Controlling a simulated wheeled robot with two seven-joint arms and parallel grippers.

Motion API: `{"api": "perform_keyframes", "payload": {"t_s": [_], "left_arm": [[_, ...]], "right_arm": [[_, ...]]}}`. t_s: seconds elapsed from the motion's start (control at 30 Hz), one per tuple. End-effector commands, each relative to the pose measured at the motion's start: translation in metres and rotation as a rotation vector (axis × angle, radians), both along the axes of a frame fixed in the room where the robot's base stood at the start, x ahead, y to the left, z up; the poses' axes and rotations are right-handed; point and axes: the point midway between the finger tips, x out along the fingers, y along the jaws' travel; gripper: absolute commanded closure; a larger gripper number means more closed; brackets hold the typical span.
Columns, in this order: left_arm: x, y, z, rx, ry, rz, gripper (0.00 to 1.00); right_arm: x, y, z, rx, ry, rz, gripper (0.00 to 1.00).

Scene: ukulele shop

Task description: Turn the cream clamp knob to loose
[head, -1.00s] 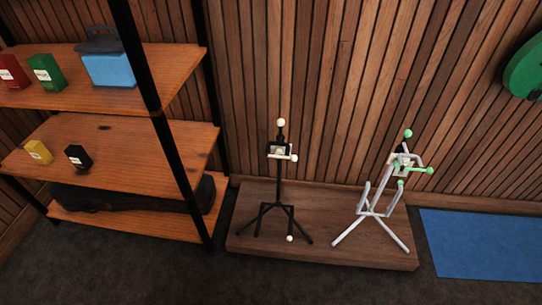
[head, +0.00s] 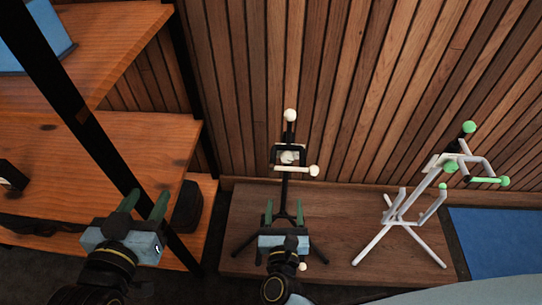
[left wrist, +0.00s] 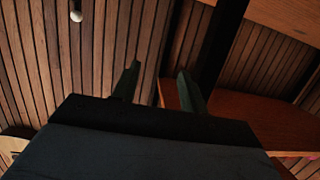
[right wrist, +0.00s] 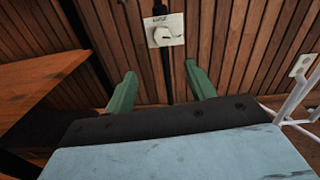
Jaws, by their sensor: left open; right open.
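The cream clamp knob (head: 287,157) is on the upper part of a black stand (head: 284,190) in the head view, with cream balls around it. In the right wrist view the knob (right wrist: 163,36) sits on a pale plate (right wrist: 177,22), centred beyond my fingertips; the small lettering and exact setting are unclear. My right gripper (head: 284,210) is open and empty, in front of the stand and lower in the picture than the knob, not touching it. My left gripper (head: 146,203) is open and empty, left of the stand near the shelf.
A white stand (head: 397,215) with green balls is to the right on the same wooden platform (head: 340,245). A wooden shelf (head: 130,140) with black posts (head: 75,105) is close to my left gripper. A slatted wall (head: 340,90) is behind the stands. A blue mat (head: 500,240) lies right.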

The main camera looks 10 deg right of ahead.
Motion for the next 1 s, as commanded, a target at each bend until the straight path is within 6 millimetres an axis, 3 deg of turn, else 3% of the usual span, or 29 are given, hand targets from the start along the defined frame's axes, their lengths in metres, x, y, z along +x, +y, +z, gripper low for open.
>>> {"api": "perform_keyframes", "payload": {"t_s": [0.17, 0.37, 0.7, 1.0], "left_arm": [[-0.004, -0.001, 0.017, -0.02, -0.052, -0.002, 0.57], [0.001, -0.007, 0.04, -0.06, -0.191, -0.013, 0.57], [-0.005, -0.015, 0.094, -0.161, -0.515, -0.035, 0.57], [-0.015, -0.016, 0.118, -0.212, -0.677, -0.042, 0.57]], "right_arm": [[0.006, -0.004, 0.003, 0.087, -0.037, -0.035, 0.45], [0.037, -0.013, 0.004, 0.086, -0.04, -0.036, 0.45], [0.097, -0.03, 0.003, 0.083, -0.036, -0.033, 0.45], [0.126, -0.038, 0.003, 0.083, -0.034, -0.032, 0.45]]}}
